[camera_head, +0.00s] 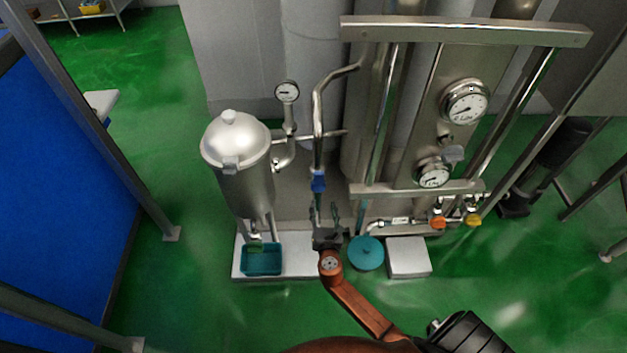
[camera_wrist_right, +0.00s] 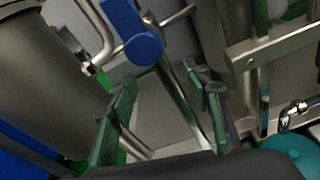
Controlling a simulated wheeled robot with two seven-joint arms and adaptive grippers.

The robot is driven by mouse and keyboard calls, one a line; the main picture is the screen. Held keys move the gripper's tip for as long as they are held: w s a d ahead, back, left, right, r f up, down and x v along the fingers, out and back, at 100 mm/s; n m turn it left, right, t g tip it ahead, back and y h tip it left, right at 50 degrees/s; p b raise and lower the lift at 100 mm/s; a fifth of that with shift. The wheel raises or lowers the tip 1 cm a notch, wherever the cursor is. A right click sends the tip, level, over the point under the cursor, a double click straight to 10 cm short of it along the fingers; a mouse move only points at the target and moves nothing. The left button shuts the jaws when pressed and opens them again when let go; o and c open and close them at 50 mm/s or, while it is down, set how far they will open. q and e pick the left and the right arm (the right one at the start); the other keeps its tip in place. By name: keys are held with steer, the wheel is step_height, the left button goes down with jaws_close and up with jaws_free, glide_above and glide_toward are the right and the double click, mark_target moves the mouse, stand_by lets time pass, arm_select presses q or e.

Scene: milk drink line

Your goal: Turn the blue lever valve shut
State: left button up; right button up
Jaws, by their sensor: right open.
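The blue lever valve (camera_head: 318,181) sits on the vertical steel pipe in the middle of the head view. In the right wrist view its blue lever (camera_wrist_right: 132,30) shows large at the top, running from the upper left down to a round hub. My right gripper (camera_head: 325,212) is open just below the valve, with its fingers pointing up towards it. In the right wrist view the fingers of the right gripper (camera_wrist_right: 165,85) stand apart, with the pipe passing between them in the picture and the lever beyond their tips. I see no contact. My left gripper is not in view.
A steel filter vessel (camera_head: 240,165) stands left of the pipe, with a teal tray (camera_head: 262,259) below. A teal round lid (camera_head: 366,253) and a white box (camera_head: 408,257) are at the right. A gauge (camera_head: 287,92) and a steel frame rail (camera_head: 420,188) are close by.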

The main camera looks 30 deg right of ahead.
steer(key=n+t+h, duration=0.1)
steer(key=n+t, duration=0.1)
glide_toward(319, 179)
steer(key=x, duration=0.4)
steer(key=b+x, duration=0.2)
steer(key=x, duration=0.3)
steer(key=shift+w+d+f, duration=0.1)
steer(key=shift+w+d, duration=0.05)
steer(key=shift+w, duration=0.25)
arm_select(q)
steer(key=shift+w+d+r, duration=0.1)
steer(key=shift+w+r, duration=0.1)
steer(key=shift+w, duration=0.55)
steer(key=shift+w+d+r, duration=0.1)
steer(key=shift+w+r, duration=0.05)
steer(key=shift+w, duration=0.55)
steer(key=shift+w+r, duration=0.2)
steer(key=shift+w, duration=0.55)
arm_select(e)
steer(key=shift+w+d, duration=0.35)
steer(key=shift+w, duration=0.15)
steer(key=shift+c, duration=0.5)
jaws_close()
